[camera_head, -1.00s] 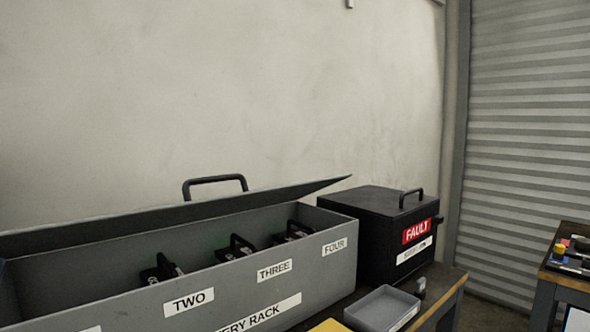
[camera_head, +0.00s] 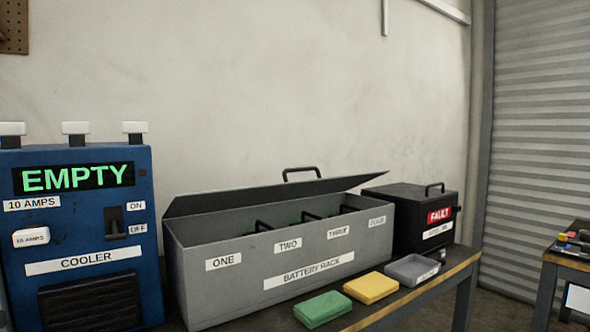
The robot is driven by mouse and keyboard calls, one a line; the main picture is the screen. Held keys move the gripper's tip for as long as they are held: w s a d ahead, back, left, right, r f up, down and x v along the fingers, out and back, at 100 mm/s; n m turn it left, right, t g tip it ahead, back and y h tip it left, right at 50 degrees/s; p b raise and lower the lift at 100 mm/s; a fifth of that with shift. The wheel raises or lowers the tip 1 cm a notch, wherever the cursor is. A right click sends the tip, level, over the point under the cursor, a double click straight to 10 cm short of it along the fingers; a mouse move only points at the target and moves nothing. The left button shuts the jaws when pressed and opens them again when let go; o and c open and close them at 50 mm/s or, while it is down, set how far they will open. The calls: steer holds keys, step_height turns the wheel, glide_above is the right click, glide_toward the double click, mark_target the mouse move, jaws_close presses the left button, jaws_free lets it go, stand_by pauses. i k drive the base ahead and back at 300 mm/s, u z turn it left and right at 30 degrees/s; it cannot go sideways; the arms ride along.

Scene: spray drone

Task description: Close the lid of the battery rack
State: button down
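The battery rack (camera_head: 310,275) is a long grey box on the workbench, labelled ONE, TWO, THREE and FOUR along its front. Its grey lid (camera_head: 270,196) is partly open, hinged at the back and tilted up, with a dark handle (camera_head: 301,172) standing above it. Black battery handles (camera_head: 311,216) show inside the rack under the lid. My gripper is not in view.
A blue cooler unit (camera_head: 80,235) reading EMPTY stands left of the rack. A black FAULT box (camera_head: 408,210) stands at its right. Green (camera_head: 322,308), yellow (camera_head: 371,287) and grey (camera_head: 413,269) trays lie in front, near the bench edge (camera_head: 430,285).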

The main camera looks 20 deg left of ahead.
mark_target(186, 204)
steer(key=u, duration=2)
steer(key=i, duration=0.45)
steer(key=z, duration=0.1)
